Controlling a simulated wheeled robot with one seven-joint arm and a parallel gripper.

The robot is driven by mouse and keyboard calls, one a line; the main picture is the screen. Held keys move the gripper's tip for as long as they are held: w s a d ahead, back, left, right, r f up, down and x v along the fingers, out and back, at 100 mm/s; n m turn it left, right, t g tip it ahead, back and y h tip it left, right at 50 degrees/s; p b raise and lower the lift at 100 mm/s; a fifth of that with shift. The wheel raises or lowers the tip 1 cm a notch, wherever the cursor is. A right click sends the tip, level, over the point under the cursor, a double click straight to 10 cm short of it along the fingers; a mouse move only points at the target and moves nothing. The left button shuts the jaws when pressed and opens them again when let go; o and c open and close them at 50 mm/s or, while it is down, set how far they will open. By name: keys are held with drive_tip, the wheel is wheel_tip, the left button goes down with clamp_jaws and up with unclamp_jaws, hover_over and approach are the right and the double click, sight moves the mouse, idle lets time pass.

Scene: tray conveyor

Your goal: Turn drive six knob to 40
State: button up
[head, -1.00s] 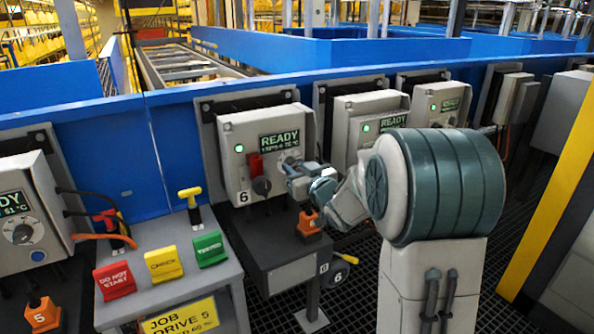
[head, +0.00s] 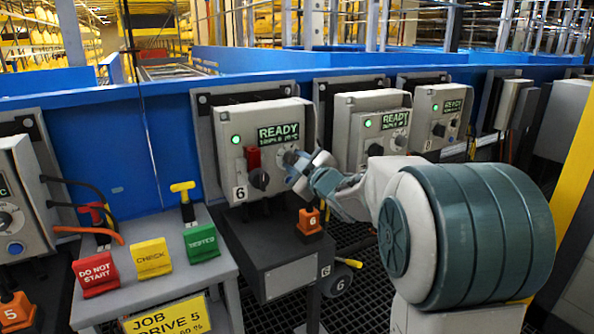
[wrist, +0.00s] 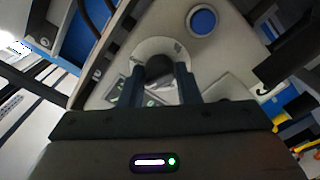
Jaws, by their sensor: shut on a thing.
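The drive six box (head: 226,160) is a light grey cabinet with a green lamp and a display reading READY; the smaller line below it is blurred. My gripper (head: 295,162) is at the right part of its front, over the knob. In the wrist view my gripper (wrist: 158,85) is shut on the dark round knob (wrist: 159,67), with a finger on each side. A pale dial plate (wrist: 150,47) surrounds the knob, and a blue button (wrist: 203,21) is beside it. The dial marks are too small to read, and my fingers cover part of the plate.
A red lever (head: 253,157) and a black rotary switch (head: 259,179) are just left of my gripper. An orange block marked 6 (head: 309,222) is below. More drive boxes (head: 372,132) stand to the right. A table with red, yellow and green signs (head: 150,258) is at left.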

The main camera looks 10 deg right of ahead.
drive_tip(key=shift+n, duration=0.4)
drive_tip(key=o, duration=0.9)
drive_tip(key=shift+o, duration=0.2)
drive_tip(key=p+v, duration=0.2)
drive_tip(key=v, duration=1.2)
drive_tip(key=shift+w, duration=0.1)
